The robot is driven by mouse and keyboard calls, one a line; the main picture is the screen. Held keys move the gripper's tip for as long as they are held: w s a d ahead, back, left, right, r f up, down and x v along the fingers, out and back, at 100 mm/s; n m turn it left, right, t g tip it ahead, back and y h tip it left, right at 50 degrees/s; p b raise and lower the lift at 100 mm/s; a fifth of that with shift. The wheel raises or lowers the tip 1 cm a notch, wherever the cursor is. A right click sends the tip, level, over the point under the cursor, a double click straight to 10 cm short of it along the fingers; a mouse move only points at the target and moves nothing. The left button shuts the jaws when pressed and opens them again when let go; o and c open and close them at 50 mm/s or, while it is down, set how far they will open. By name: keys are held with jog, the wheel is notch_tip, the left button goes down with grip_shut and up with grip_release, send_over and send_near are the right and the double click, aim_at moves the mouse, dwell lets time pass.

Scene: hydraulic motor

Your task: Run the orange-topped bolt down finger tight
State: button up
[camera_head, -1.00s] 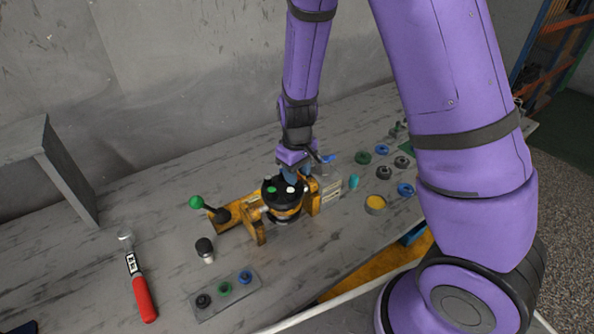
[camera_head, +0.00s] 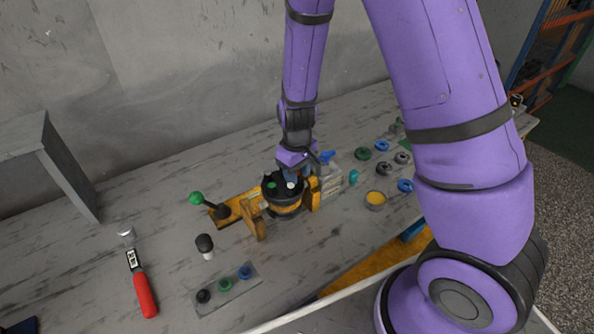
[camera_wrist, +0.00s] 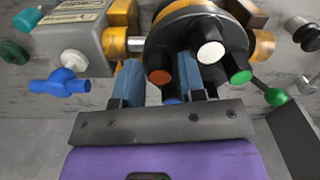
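The hydraulic motor (camera_head: 284,208) sits in a yellow fixture (camera_head: 254,222) on the bench. Its black top carries coloured bolt heads. In the wrist view the orange-topped bolt (camera_wrist: 160,77) lies between the two blue fingers of my gripper (camera_wrist: 160,60), with a narrow gap visible beside it. My gripper is open around it, over the motor's top. The white bolt (camera_wrist: 210,53), green bolt (camera_wrist: 240,76) and a partly hidden blue bolt (camera_wrist: 172,101) are near. In the head view my gripper (camera_head: 291,174) hides the orange top.
A green-knobbed lever (camera_head: 196,197) and a black-capped part (camera_head: 205,246) stand left of the motor. A red-handled wrench (camera_head: 145,294) and a plate with three knobs (camera_head: 226,286) lie in front. A grey box (camera_head: 331,182) is close on the right, with several loose caps beyond.

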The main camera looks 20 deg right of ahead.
jog(key=shift+r, duration=0.1)
dwell(0.6)
jog(key=c, duration=0.5)
jog(key=shift+m, duration=2)
jog(key=shift+m, duration=2)
